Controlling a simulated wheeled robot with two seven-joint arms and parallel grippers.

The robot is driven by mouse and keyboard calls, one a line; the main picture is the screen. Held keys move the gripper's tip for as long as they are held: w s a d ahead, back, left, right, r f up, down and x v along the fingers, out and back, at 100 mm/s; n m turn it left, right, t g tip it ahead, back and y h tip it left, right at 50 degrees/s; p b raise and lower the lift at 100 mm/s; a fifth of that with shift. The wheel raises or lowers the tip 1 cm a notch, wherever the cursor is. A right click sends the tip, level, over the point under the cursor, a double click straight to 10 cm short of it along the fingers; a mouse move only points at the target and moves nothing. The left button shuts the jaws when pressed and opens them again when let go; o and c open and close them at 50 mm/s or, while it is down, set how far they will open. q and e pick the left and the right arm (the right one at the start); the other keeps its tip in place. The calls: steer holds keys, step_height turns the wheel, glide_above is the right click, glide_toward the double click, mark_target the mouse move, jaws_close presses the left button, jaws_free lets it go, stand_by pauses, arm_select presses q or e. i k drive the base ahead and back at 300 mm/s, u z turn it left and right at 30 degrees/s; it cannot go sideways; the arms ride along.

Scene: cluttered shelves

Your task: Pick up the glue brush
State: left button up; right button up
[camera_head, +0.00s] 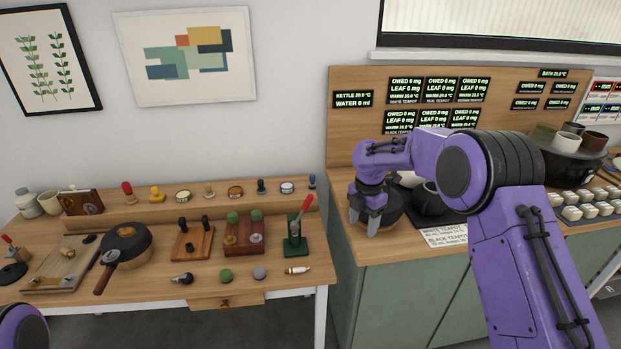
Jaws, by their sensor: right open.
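I cannot tell for sure which item is the glue brush. One candidate is a small red-handled tool (8,240) standing at the far left of the wooden workbench (160,302), by a dark round pot (12,272). Small tools lie at the bench's front: a black one with a pale tip (182,278) and a white one with a brass end (298,270). My right gripper (364,218) is open, fingers pointing down, over the left end of the green counter, to the right of the bench. My left gripper is out of view; only part of my left arm shows at bottom left.
A dark round pan (127,241) with a wooden handle, a wooden board (60,262) and a green press (297,238) crowd the bench. A raised shelf behind holds several stamps and tins. A dark teapot (432,200) stands on the counter, close to my right arm.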

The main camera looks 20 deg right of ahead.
mark_target(312, 186)
steer(key=i, duration=1.25)
